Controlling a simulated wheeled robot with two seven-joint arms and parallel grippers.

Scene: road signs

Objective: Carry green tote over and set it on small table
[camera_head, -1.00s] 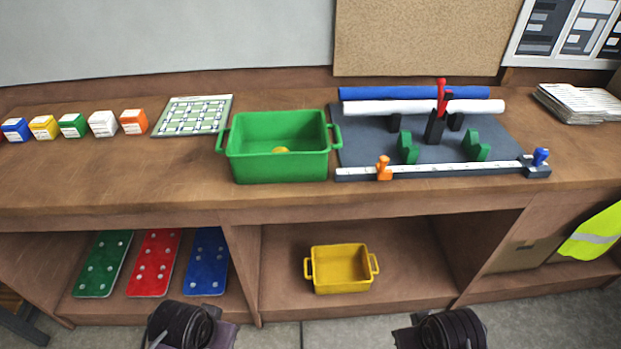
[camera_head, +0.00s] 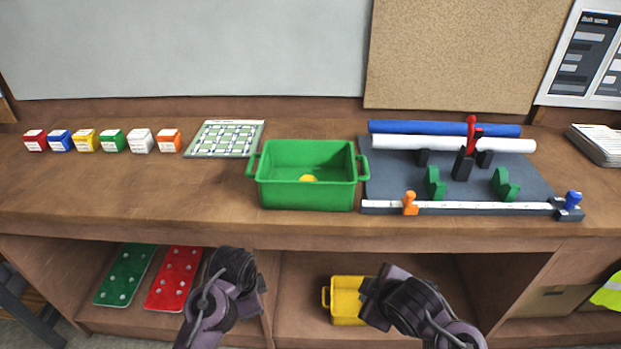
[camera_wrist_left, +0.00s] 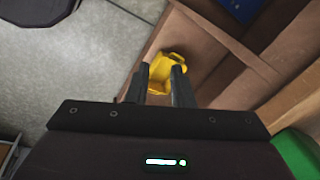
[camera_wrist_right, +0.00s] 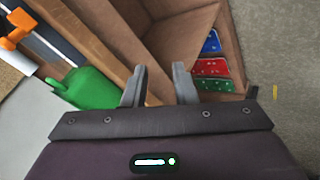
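The green tote (camera_head: 307,195) stands upright on the wooden bench top, with a handle on its left and right ends and a small yellow thing (camera_head: 308,178) inside. It also shows in part in the right wrist view (camera_wrist_right: 92,88) and at the lower right edge of the left wrist view (camera_wrist_left: 295,152). My left gripper (camera_wrist_left: 167,84) is open and empty, in front of the bench and below the tote. My right gripper (camera_wrist_right: 160,84) is open and empty, also in front of the bench, below and clear of the tote. I see no separate small table.
A grey board (camera_head: 410,178) with rolls and clamps sits close to the tote's right. A patterned card (camera_head: 226,139) and several coloured boxes (camera_head: 112,140) stand to its left. A yellow tote (camera_head: 346,301) and coloured plates (camera_head: 174,279) are on the shelf below. The bench front edge lies between the grippers and tote.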

